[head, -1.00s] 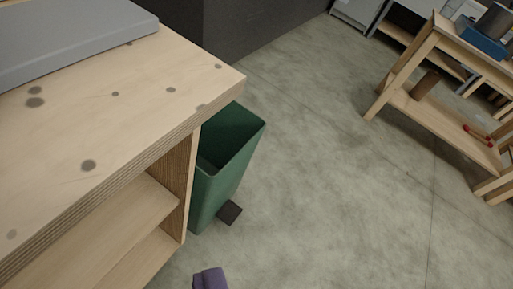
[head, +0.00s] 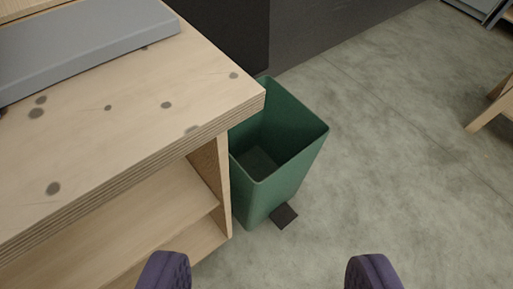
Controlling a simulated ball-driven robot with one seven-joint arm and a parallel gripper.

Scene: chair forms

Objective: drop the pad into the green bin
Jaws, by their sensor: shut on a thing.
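The green bin (head: 290,160) stands upright on the floor against the end of the wooden workbench. Its top is open, and the part of its inside that I see looks empty. My gripper (head: 268,268) shows as two purple fingertips at the bottom edge of the head view, wide apart, nearer to me than the bin. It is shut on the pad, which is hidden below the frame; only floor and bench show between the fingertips.
The wooden workbench (head: 130,120) with open shelves fills the left, its corner overlapping the bin's rim. A grey flat object (head: 85,50) lies on it. A small dark flat piece (head: 285,215) is at the bin's foot.

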